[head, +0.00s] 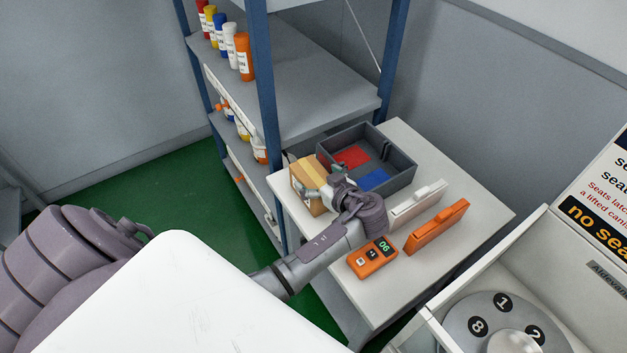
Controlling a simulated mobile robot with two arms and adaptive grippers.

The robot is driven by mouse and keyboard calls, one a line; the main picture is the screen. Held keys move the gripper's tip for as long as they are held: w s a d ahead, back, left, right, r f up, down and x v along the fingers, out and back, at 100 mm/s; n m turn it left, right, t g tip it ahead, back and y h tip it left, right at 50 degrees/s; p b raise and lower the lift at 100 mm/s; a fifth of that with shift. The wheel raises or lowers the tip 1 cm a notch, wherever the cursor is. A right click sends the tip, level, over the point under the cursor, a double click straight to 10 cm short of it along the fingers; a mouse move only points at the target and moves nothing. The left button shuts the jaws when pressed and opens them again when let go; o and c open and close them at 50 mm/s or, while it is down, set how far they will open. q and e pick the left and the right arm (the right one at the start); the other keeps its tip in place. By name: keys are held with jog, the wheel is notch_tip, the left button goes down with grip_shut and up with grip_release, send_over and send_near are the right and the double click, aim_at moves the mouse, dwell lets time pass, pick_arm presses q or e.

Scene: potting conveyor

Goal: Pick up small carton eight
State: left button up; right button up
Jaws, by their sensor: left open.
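A small brown carton (303,176) with a paler tape strip stands on the white table (480,211), at its left end. No number is readable on it. My left gripper (322,183) is at the carton's right side, with its fingers apart. The fingers overlap part of the carton in the head view and hide some of its right face. I cannot tell whether they touch it. My right gripper is not in view.
A dark grey divided tray (402,163) with red and blue pieces sits behind the gripper. A blue-post shelf (263,75) with bottles stands close left.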

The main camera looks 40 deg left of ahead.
aim_at(308, 170)
pick_arm(q)
jog(key=shift+x, duration=1.2)
jog(key=shift+d, duration=0.15)
jog(key=c, duration=1.3)
jog(key=shift+r, duration=0.15)
